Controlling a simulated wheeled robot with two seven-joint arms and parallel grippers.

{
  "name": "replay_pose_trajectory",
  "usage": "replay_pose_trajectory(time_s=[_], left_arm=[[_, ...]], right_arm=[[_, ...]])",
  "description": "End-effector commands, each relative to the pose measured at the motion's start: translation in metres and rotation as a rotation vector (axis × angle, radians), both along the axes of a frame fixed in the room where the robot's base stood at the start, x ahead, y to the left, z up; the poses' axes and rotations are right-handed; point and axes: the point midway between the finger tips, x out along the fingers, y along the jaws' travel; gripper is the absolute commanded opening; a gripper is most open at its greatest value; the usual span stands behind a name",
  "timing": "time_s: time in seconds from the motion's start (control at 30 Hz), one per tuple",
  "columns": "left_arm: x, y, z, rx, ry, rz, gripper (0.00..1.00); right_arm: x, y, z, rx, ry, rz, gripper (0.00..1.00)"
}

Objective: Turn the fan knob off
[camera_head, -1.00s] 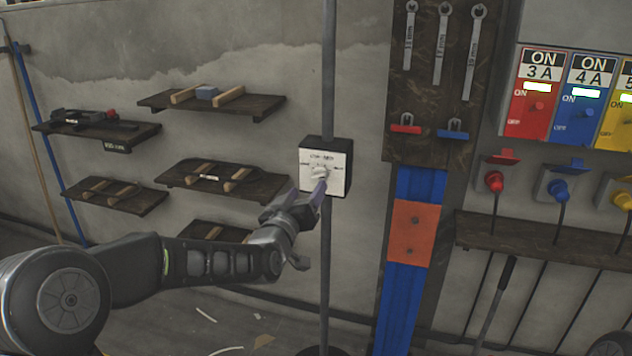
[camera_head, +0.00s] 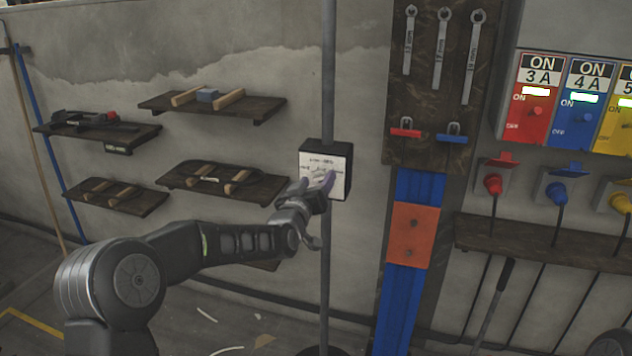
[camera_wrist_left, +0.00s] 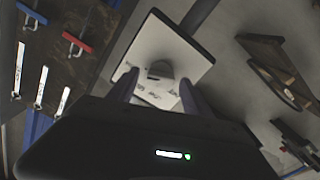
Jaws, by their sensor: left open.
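The fan control box (camera_head: 343,165) is a dark box with a white face, mounted on a vertical grey pole. My left gripper (camera_head: 318,183) is in front of the lower half of the face. Its two fingers are apart, one on each side of the knob in the left wrist view (camera_wrist_left: 157,85). I cannot tell whether they touch it. In the head view the fingers mostly hide the knob. My right gripper is not in view.
Wooden shelves (camera_head: 222,180) are on the wall to the left. A dark board with wrenches (camera_head: 441,50) and a blue rail (camera_head: 400,300) stand right of the pole (camera_head: 328,70). Red, blue and yellow switch panels (camera_head: 530,105) are farther right.

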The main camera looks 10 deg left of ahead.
Motion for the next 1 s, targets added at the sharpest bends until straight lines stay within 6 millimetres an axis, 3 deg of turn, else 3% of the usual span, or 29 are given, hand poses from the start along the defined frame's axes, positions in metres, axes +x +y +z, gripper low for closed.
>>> replay_pose_trajectory(time_s=[0.1, 0.8, 1.0], left_arm=[[-0.0002, -0.0001, -0.0002, 0.0, 0.0, 0.0, 0.57], [-0.0005, 0.0, -0.0002, 0.0, 0.0, 0.0, 0.0], [-0.0005, 0.0001, -0.0007, -0.003, 0.0, 0.0, 0.0]], right_arm=[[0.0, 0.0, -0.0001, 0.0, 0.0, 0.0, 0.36], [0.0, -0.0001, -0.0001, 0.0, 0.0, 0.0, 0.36], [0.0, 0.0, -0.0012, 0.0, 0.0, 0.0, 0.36]])
